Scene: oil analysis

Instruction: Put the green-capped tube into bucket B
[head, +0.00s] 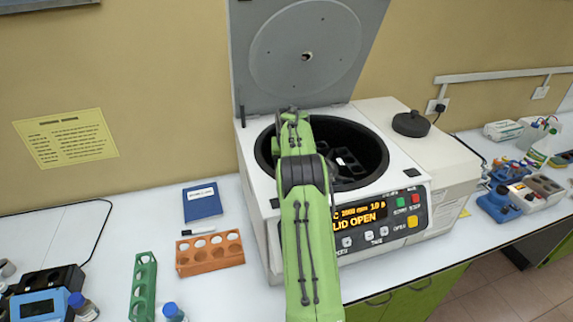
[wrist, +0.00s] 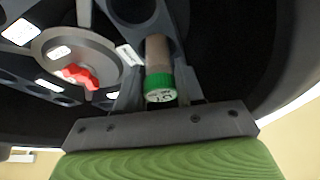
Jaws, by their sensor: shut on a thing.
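In the wrist view, the green-capped tube (wrist: 158,68) is between the fingers of my gripper (wrist: 150,80), which is shut on it. Its green cap faces the camera and its brownish body points away, towards the rotor. The tube's far end is beside a dark bucket (wrist: 138,32) with round openings; I cannot tell whether it is inside one. White labels sit on the rotor parts, but I cannot read which is bucket B. In the head view, my arm reaches into the open centrifuge (head: 405,165) and hides the gripper and tube.
The centrifuge lid (head: 306,45) stands open behind the bowl, and the display reads "LID OPEN". The bowl wall (wrist: 235,60) is close around my gripper. A red rotor knob (wrist: 80,75) is to the left. An orange rack (head: 210,258) and a green rack (head: 143,285) stand left of the centrifuge.

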